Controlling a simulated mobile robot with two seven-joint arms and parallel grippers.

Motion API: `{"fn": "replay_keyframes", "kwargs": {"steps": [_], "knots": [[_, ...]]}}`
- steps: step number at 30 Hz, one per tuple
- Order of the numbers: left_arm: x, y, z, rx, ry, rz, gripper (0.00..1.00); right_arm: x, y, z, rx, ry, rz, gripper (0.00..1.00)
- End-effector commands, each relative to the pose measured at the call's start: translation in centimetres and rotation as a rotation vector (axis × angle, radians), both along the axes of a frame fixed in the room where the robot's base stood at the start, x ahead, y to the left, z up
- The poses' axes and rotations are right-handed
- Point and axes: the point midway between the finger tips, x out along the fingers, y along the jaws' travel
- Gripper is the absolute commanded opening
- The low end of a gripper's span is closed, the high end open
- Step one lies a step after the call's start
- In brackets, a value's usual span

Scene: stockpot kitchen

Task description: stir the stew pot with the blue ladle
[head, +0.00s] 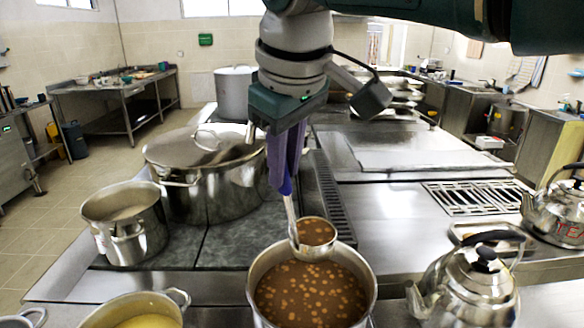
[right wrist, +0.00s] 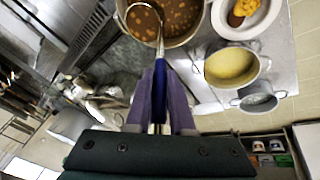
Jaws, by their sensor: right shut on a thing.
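The stew pot (head: 370,298) is a steel pot of brown stew with pale round pieces, at the bottom middle of the head view. It also shows in the right wrist view (right wrist: 199,28). The blue ladle (head: 292,212) has a blue handle (right wrist: 160,78) and a steel bowl that shows brown stew inside. Its bowl overlaps the pot's far rim in the head view; I cannot tell if it touches the stew. My right gripper (head: 286,180) points down, shut on the blue handle, above and behind the pot. My left gripper is out of view.
A large lidded stockpot (head: 215,185) and a smaller steel pot (head: 128,222) stand left. A pot of yellow soup (head: 140,312) is at the front left. A steel kettle (head: 468,285) stands close right of the stew pot.

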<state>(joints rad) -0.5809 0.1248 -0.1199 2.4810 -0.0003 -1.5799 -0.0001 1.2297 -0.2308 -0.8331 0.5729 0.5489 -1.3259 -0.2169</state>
Motion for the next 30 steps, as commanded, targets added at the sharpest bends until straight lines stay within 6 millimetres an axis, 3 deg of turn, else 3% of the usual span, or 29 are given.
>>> {"fn": "replay_keyframes", "kwargs": {"steps": [2,3,9,18,25,30], "knots": [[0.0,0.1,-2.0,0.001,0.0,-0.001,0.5,0.1,0.0,-1.8,-0.001,-0.004,0.0,0.0],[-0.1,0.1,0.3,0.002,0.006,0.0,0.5,0.1,-0.3,-0.2,0.007,-0.011,-0.001,0.0],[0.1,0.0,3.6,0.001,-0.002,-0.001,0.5,0.0,-0.8,-0.2,0.039,-0.044,-0.005,0.0],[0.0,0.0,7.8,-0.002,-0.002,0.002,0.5,-1.4,-1.4,-0.4,0.09,-0.084,0.001,0.0],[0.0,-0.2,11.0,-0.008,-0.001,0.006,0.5,-2.7,-2.9,-0.9,0.175,-0.164,0.0,0.0],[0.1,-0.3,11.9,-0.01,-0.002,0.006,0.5,-4.3,-4.7,-2.0,0.283,-0.265,-0.001,0.0]]}}
